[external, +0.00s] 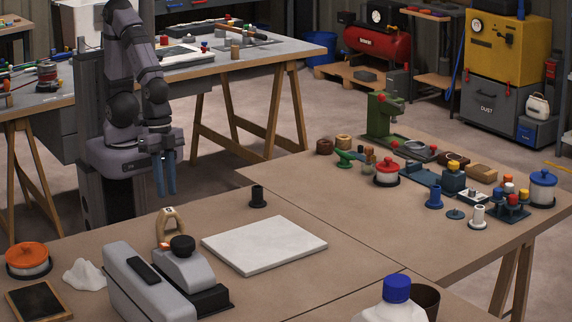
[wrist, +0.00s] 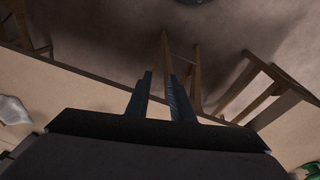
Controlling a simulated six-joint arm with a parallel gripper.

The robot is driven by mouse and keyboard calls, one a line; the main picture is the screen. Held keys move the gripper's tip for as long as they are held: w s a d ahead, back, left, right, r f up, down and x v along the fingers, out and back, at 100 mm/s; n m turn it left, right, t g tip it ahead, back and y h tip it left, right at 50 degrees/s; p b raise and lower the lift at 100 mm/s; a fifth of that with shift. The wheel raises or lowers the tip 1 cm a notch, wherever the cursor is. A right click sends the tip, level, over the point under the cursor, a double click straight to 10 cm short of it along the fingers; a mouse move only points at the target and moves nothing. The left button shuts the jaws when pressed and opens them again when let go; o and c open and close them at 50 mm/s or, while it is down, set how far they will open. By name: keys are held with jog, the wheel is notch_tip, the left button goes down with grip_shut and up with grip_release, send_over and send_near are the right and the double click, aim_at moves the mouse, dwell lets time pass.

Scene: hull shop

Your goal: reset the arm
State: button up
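My gripper (external: 165,176) hangs pointing down at the left of the external view, beyond the far edge of the near table. Its two blue fingers are apart with nothing between them. In the wrist view the fingers of my gripper (wrist: 160,92) also stand apart and empty, with floor and trestle legs behind them. My arm is folded upright above its base column. My gripper touches nothing that I can see.
On the near table (external: 335,228) are a white slab (external: 264,246), a black spool-like part (external: 258,197), a grey machine (external: 150,285) and a blue-capped white bottle (external: 393,305). Several small parts and a green press (external: 383,115) crowd the right end.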

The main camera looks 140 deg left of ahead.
jog(key=s+f+m+g+b, duration=0.1)
jog(key=s+f+b, duration=0.2)
jog(key=f+b, duration=0.8)
jog(key=s+f+m+g+b, duration=0.1)
jog(key=s+f+b, duration=0.1)
jog(key=f+b, duration=0.85)
notch_tip(320, 180, up, 33)
jog(key=p, duration=3.6)
jog(key=shift+s+y, duration=0.2)
jog(key=shift+y, duration=0.1)
